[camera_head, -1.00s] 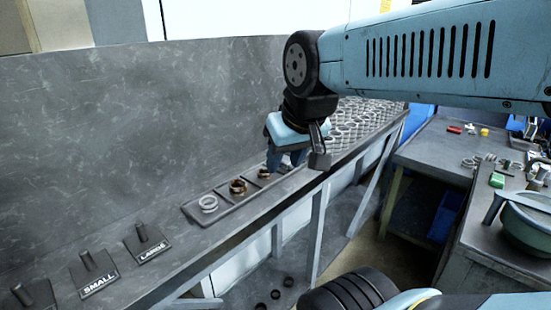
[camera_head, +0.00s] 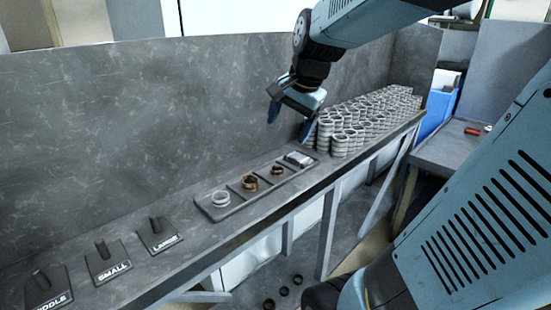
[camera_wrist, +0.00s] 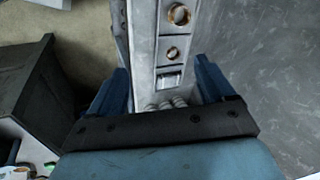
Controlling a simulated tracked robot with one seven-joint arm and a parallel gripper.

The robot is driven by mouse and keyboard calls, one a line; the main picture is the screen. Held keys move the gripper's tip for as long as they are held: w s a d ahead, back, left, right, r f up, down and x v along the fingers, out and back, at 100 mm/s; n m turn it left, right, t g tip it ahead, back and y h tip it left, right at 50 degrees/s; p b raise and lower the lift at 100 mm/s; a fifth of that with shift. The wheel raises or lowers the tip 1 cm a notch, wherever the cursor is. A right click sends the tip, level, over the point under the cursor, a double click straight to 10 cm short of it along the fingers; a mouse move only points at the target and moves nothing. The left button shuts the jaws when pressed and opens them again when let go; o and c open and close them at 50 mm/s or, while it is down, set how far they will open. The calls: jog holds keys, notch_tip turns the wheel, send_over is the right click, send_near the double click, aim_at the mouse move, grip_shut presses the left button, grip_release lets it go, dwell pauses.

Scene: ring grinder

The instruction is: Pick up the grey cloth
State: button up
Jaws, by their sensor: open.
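The grey cloth (camera_head: 298,158) looks like a small, light grey folded piece in the far end compartment of the dark tray (camera_head: 232,210) on the bench. It also shows in the wrist view (camera_wrist: 168,81), between my fingers in the picture but farther off. My gripper (camera_head: 288,122) is open and empty, pointing down above the tray's far end and apart from the cloth. In the wrist view its two blue fingers (camera_wrist: 161,85) are spread wide.
The tray also holds a large silver ring (camera_head: 221,198) and two brownish rings (camera_head: 249,183). Many stacked grey rings (camera_head: 365,120) stand beyond it. Labelled posts (camera_head: 157,237) stand at the near left. A tall grey panel (camera_head: 140,130) backs the bench.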

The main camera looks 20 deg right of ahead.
jog(key=w+d+f+m, duration=0.4)
jog(key=w+d+m, duration=0.5)
jog(key=w+m, duration=0.3)
jog(key=m+g, duration=0.1)
jog(key=m, duration=0.8)
send_near(299, 157)
jog(key=x, duration=0.3)
jog(key=shift+w+f, duration=0.25)
jog(key=shift+w, duration=0.25)
jog(key=shift+s+x, duration=0.15)
jog(key=shift+x, duration=1.15)
jog(key=shift+s+x, duration=0.1)
jog(key=shift+x, duration=1.15)
jog(key=shift+d+f, duration=0.1)
jog(key=shift+c, duration=0.2)
jog(key=c, duration=0.8)
